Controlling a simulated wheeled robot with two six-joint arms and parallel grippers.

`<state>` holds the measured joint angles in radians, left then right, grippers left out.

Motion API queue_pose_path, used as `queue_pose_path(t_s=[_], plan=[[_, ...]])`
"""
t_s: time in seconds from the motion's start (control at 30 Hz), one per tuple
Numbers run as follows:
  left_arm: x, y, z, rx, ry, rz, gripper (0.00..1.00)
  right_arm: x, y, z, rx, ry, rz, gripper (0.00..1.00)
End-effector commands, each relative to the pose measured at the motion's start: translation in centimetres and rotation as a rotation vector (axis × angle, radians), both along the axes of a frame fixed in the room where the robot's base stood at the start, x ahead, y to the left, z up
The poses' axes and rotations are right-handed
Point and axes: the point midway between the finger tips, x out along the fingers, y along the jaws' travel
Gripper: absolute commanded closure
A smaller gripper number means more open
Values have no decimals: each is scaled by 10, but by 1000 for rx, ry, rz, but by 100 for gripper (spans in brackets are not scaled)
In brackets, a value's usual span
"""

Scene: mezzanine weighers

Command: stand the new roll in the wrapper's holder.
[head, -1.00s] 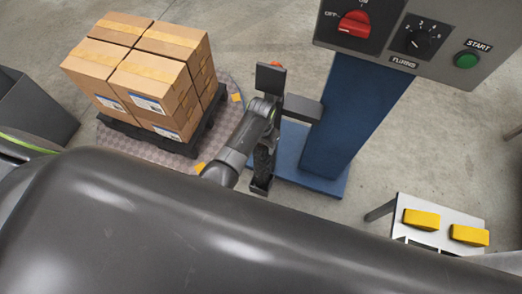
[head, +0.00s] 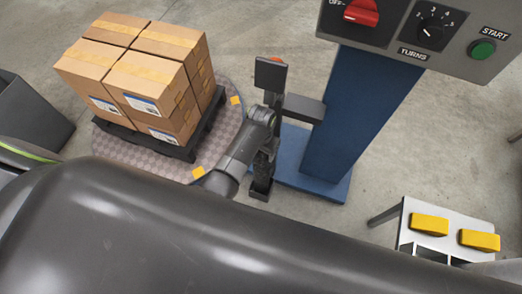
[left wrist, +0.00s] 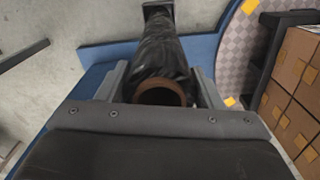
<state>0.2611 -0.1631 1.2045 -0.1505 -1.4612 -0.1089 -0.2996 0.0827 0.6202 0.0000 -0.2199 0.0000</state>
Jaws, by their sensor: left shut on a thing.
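The new roll (left wrist: 160,55) is black wrapped film with a brown core end facing the camera in the left wrist view. My left gripper (left wrist: 158,76) is shut on it, one finger on each side. In the head view my left arm reaches the dark upright parts beside the blue column, and arm and gripper hide much of the roll. The wrapper (head: 362,115) has a blue column and a grey control panel. A dark bracket (head: 303,108) joins the column to those upright parts. Whether the roll touches the holder is not clear. My right gripper is out of view.
A pallet (head: 205,135) of brown cartons (head: 140,75) stands on the round turntable (head: 225,135), left of the wrapper. A small grey stand (head: 410,235) with two yellow blocks (head: 430,224) is at the lower right. Open floor lies behind.

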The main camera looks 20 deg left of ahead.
Motion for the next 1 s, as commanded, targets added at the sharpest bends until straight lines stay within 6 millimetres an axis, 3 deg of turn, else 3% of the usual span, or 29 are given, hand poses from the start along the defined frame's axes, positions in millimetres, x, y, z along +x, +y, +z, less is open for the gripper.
queue_pose_path(t_s=[0.1, 0.13, 0.3, 0.67, 1.0], plan=[[1, 0, -1, -1, -3, 0, 96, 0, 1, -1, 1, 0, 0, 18], [0, 0, -3, 0, 1, 0, 38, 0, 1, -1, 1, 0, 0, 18], [0, 0, -3, 0, 1, 0, 18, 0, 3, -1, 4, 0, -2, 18], [0, 0, 3, 0, -1, 0, 18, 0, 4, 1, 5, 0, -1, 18], [1, 0, 66, -2, -4, 0, 18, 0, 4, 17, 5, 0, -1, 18]])
